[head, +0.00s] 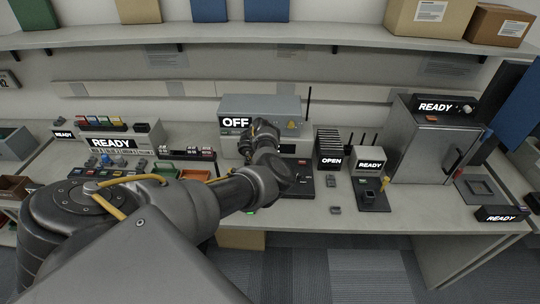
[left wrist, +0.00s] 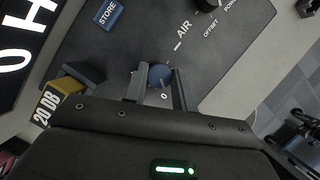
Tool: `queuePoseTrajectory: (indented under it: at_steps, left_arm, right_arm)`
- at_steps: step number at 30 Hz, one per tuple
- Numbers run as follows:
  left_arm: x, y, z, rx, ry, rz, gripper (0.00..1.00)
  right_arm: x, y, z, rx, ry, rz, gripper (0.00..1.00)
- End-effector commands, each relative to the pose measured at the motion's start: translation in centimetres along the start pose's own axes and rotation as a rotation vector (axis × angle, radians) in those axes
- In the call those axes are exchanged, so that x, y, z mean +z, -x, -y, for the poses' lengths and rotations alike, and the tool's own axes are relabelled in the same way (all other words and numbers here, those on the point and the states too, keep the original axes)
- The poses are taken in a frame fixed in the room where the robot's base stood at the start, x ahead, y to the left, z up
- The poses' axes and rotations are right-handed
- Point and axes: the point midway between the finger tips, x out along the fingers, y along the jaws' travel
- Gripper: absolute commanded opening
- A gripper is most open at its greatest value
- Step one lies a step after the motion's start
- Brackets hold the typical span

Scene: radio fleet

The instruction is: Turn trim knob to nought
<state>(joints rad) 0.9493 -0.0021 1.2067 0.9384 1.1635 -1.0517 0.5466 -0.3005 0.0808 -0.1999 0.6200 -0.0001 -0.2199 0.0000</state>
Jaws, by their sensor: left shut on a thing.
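A small blue knob (left wrist: 159,75) shows in the left wrist view on a dark panel (left wrist: 120,45). A "0" mark sits just beside it on the gripper side, and the word "AIR" is on the far side. The knob's pointer is not clear. My left gripper (left wrist: 157,88) has a finger on each side of the knob and is shut on it. In the head view my left arm reaches over the bench to the grey unit with the "OFF" display (head: 235,122); the knob and fingertips are hidden there. My right gripper is not in view.
A blue "STORE" button (left wrist: 109,14), a black knob (left wrist: 206,4) and a yellow "20 DB" block (left wrist: 57,91) are near the gripper. A grey "READY" cabinet (head: 428,148) stands on the right of the bench (head: 340,213). A shelf (head: 300,33) runs above.

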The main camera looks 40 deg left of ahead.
Motion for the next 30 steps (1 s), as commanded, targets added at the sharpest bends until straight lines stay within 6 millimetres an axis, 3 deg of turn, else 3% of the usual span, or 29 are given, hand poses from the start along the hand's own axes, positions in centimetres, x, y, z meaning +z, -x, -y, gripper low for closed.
queuePoseTrajectory:
  at_steps: [5, 6, 11, 22, 26, 30]
  left_arm:
    - [0.3, 0.1, 0.0, 0.001, -0.005, 0.005, 0.04]
    - [0.3, 0.1, 0.0, 0.001, -0.004, 0.005, 0.28]
    - [0.1, 0.1, 0.0, 0.001, -0.002, 0.003, 0.49]
    - [-0.1, 0.7, -0.1, 0.002, 0.002, 0.0, 0.49]
    - [0.0, 2.8, -0.2, 0.005, 0.003, 0.0, 0.49]
    - [0.1, 6.1, -0.3, 0.006, 0.004, 0.001, 0.49]
  right_arm:
    - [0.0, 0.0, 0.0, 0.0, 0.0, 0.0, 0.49]
    - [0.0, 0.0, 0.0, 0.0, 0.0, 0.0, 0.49]
    - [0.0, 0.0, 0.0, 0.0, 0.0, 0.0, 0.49]
    - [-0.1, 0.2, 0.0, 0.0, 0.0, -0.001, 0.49]
    - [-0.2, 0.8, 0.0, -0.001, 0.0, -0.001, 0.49]
    - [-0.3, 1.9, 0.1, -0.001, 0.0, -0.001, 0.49]
